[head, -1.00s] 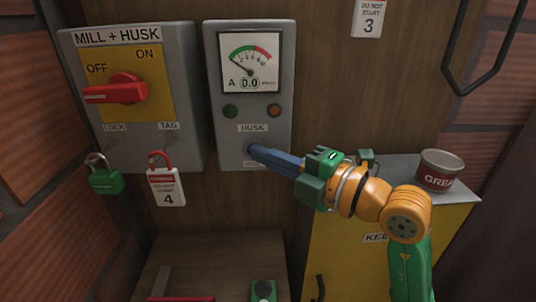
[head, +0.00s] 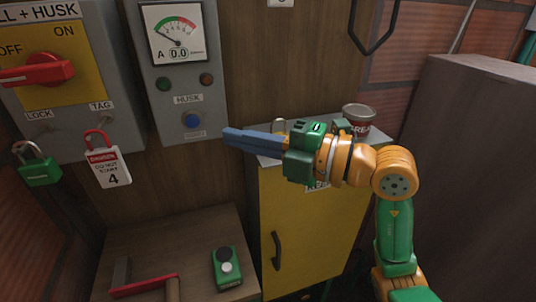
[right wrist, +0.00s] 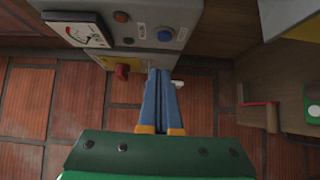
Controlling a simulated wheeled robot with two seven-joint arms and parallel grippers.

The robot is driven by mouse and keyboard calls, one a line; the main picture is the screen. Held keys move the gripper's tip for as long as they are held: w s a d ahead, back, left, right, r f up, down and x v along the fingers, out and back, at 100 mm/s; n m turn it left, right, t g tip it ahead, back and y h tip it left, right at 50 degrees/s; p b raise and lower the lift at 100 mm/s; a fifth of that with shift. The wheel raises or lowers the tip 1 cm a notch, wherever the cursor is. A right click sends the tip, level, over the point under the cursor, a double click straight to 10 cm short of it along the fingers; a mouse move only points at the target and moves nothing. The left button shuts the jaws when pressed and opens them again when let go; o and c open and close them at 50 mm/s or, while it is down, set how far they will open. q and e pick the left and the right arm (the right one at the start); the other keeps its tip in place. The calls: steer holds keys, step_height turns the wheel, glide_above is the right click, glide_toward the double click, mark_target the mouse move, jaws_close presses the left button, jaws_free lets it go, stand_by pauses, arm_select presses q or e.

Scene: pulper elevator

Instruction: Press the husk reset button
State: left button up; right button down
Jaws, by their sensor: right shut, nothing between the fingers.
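The husk reset button (head: 191,120) is a round blue button low on the grey HUSK panel (head: 216,100), under the HUSK label. It also shows in the right wrist view (right wrist: 165,35). My right gripper (head: 226,134) is shut and empty, its blue fingers pointing left. In the head view the fingertips are to the right of the button, apart from it. In the right wrist view the fingertips (right wrist: 160,71) lie below the button in the picture, with a gap. The meter on the panel reads 0.0. My left gripper is in neither view.
Left of the panel is the MILL + HUSK switch box (head: 100,60) with a red handle, a green padlock (head: 38,170) and a red tag lock (head: 108,165). A yellow cabinet (head: 330,225) with a can (head: 359,120) stands right. A wooden bench (head: 190,240) is below, holding a green device (head: 227,268).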

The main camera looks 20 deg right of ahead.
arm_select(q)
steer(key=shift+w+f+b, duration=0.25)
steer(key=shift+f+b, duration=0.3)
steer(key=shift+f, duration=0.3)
arm_select(e)
steer(key=v, duration=0.4)
steer(key=shift+d, duration=0.2)
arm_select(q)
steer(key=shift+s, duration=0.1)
arm_select(e)
steer(key=shift+s, duration=0.15)
